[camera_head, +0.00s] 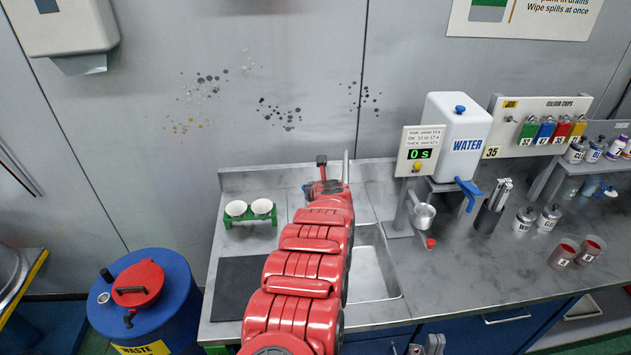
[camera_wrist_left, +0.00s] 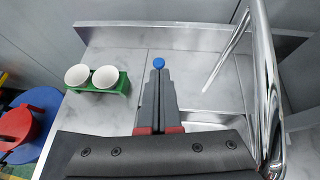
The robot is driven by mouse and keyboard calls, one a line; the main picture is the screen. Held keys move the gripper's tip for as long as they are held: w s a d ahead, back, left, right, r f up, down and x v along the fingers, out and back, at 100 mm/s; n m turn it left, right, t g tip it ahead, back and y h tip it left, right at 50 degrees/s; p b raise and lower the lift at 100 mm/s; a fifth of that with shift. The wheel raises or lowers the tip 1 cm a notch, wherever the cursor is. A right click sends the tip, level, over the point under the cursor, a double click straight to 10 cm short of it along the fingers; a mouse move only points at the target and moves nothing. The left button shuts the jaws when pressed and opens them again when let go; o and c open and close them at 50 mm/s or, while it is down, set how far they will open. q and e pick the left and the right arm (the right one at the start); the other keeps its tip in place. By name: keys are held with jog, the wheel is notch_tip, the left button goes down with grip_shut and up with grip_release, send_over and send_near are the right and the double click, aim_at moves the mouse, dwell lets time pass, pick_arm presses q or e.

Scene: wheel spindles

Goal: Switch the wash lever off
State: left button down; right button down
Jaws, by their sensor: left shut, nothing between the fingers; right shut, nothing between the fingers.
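A blue round knob (camera_wrist_left: 158,62), seemingly the wash lever's end, shows in the left wrist view just beyond my left gripper (camera_wrist_left: 160,80). The left gripper is shut and empty; I cannot tell whether it touches the knob. My red left arm reaches over the sink (camera_head: 375,265) in the head view and hides the lever there. A chrome tap (camera_wrist_left: 268,90) curves close along the right of the left wrist view. A slim pale strip beside it may be a spout or water; I cannot tell. My right gripper (camera_head: 426,346) shows small at the head view's bottom edge.
A green holder (camera_head: 262,218) with two white cups stands left of the arm. A dark mat (camera_head: 238,285) lies in front of it. A water tank (camera_head: 455,135), a timer box (camera_head: 420,150) and several jars stand on the right. A blue waste drum (camera_head: 165,310) is at left.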

pick_arm(q)
jog(key=s+r, duration=0.1)
jog(key=s+d+r, duration=0.1)
jog(key=r, duration=0.1)
dwell(0.4)
